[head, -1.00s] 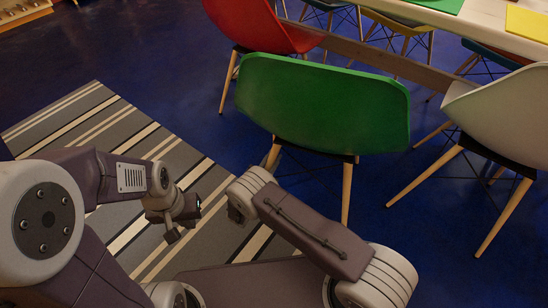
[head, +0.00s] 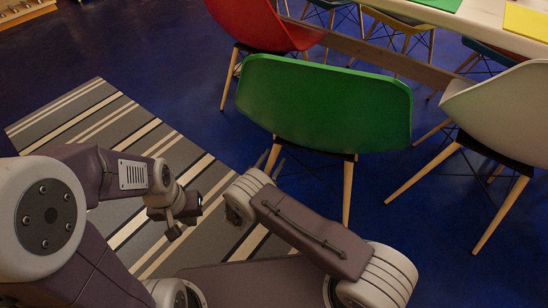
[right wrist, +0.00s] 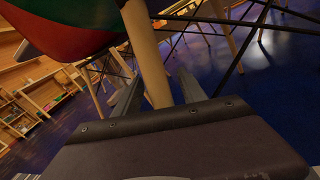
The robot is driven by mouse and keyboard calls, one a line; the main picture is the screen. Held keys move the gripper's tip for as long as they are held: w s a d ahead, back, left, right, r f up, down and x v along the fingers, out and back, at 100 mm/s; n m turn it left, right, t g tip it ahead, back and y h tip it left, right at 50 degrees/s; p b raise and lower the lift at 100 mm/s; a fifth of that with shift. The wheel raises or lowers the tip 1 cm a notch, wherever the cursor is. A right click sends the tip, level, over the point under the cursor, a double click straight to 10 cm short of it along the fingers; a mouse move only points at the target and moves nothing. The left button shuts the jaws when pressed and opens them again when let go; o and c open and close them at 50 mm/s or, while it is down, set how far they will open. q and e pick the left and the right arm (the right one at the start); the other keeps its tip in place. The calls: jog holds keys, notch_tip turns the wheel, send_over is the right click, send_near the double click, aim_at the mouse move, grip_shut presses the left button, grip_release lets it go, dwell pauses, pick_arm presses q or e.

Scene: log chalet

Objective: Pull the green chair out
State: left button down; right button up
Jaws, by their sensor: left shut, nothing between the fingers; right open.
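The green chair (head: 325,105) stands with its backrest toward me in the middle of the head view, its wooden legs on the blue floor. My right gripper (head: 276,168) is low by its left leg, mostly hidden behind my right wrist in that view. In the right wrist view my right gripper (right wrist: 160,88) is open, with its two fingers on either side of a wooden chair leg (right wrist: 146,50). I cannot tell whether either finger touches the leg. My left gripper (head: 187,214) is shut and empty above the striped rug, apart from the chair.
A red chair (head: 255,25) stands at the left of the green one and a white chair (head: 500,110) at the right. The wooden table (head: 490,25) is behind. A striped rug (head: 85,125) lies at left; bare blue floor is open around it.

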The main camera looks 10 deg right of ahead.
jog(key=p+v, duration=0.3)
jog(key=v, duration=0.4)
jog(key=shift+s+a+r, duration=0.1)
jog(key=shift+s+a, duration=0.05)
jog(key=shift+a, duration=0.05)
jog(key=shift+s+a, duration=0.1)
jog(key=shift+s, duration=0.2)
